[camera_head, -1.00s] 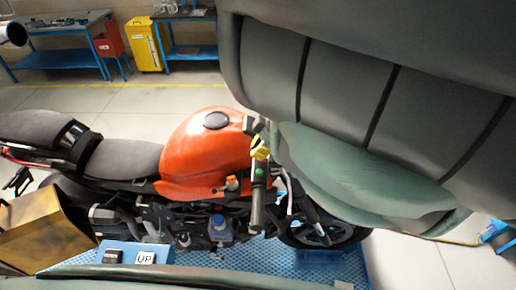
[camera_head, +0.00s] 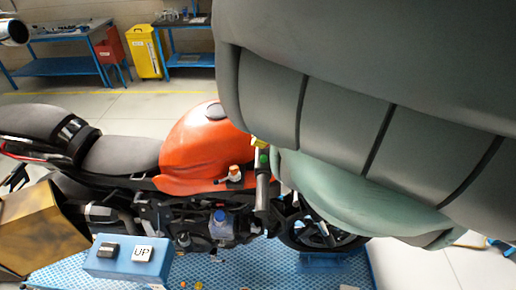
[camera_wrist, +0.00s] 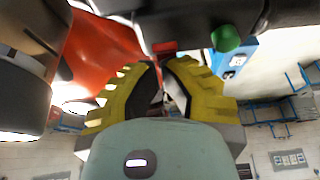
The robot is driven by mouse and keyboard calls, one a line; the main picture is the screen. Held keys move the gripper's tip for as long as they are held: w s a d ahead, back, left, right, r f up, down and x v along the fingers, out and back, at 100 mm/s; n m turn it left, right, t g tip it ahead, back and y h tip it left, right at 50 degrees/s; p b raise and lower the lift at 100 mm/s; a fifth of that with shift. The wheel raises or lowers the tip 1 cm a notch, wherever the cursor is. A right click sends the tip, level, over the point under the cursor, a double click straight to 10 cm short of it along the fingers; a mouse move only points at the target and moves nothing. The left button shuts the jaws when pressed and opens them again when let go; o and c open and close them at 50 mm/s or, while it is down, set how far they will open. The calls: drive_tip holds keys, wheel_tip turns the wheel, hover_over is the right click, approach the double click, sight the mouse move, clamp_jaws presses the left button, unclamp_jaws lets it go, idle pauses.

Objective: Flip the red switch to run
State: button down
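The red switch (camera_wrist: 165,47) shows in the wrist view on the underside of the dark handlebar control housing (camera_wrist: 190,22). A green button (camera_wrist: 225,38) sits to its right. My gripper (camera_wrist: 160,66) has yellow fingers with dark inner pads. Its tips are close together just below the red switch, with nothing seen held between them. I cannot tell whether they touch the switch. In the head view only a bit of yellow finger (camera_head: 259,142) shows beside the handlebar grip (camera_head: 262,190); my arm hides the rest, and the red switch cannot be made out.
The motorcycle with its orange tank (camera_head: 195,145) stands on a blue perforated platform (camera_head: 215,270). A blue box (camera_head: 105,265) with a button marked UP is in front. A brown-gold box (camera_head: 40,230) is at left. Workbenches (camera_head: 60,70) and a yellow bin (camera_head: 144,58) stand behind.

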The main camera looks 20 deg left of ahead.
drive_tip(key=shift+w+d, duration=0.1)
drive_tip(key=shift+d, duration=0.15)
drive_tip(key=shift+w+d+r, duration=0.15)
drive_tip(key=shift+d+r, duration=0.05)
drive_tip(key=shift+d, duration=0.4)
drive_tip(key=shift+r, duration=0.15)
drive_tip(key=shift+w+a+r+b, duration=0.1)
drive_tip(key=shift+r+b, duration=0.2)
drive_tip(key=shift+b, duration=0.2)
wheel_tip(320, 180, up, 13)
drive_tip(key=d+b, duration=0.1)
drive_tip(key=b, duration=0.5)
drive_tip(key=shift+d+b, duration=0.3)
drive_tip(key=shift+b, duration=0.05)
drive_tip(key=shift+w, duration=0.1)
